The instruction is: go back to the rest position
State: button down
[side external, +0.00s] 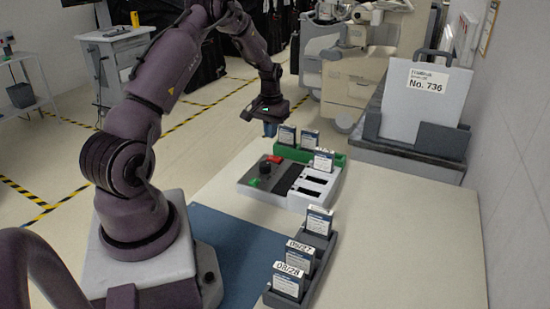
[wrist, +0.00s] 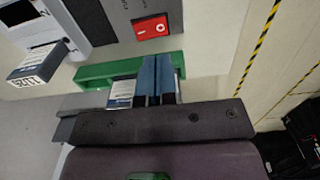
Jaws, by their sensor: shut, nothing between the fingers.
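My gripper (side external: 270,129) is at the far end of the work table, above and just left of the green rack (side external: 332,155). Its blue fingers (wrist: 157,75) are shut together with nothing between them. In the wrist view the green rack (wrist: 100,72) lies just beyond the fingers, with a labelled card (wrist: 121,92) beside them; the fingers hide part of the rack. I cannot tell whether the fingers touch anything there.
A grey device (side external: 262,187) with a black knob, red switch (wrist: 151,27) and slots stands before the green rack; one card (side external: 323,161) stands in it. A dark rack (side external: 318,257) of labelled cards is nearer. A blue mat (side external: 232,245) lies left; the table's right side is clear.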

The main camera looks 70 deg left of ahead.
dwell(0.3)
jog(key=shift+s+d+f+g+h, duration=0.15)
jog(key=shift+s+d, duration=0.4)
jog(key=shift+s+d+f+g+h, duration=0.1)
jog(key=shift+s+d+g+h, duration=0.05)
jog(key=shift+s+d, duration=0.4)
jog(key=s+d+r+m+t, duration=0.1)
jog(key=s+d+r+m, duration=0.25)
jog(key=d+r, duration=1.25)
jog(key=s+d+r+m+t, duration=0.2)
jog(key=s+d+r, duration=0.2)
jog(key=d, duration=0.3)
jog(key=s+d+r+m+t, duration=0.3)
jog(key=s+d+r, duration=0.1)
jog(key=d, duration=0.4)
jog(key=shift+s+d+r, duration=0.2)
jog(key=shift+s+d, duration=0.05)
jog(key=shift+d, duration=0.05)
jog(key=shift+m, duration=0.25)
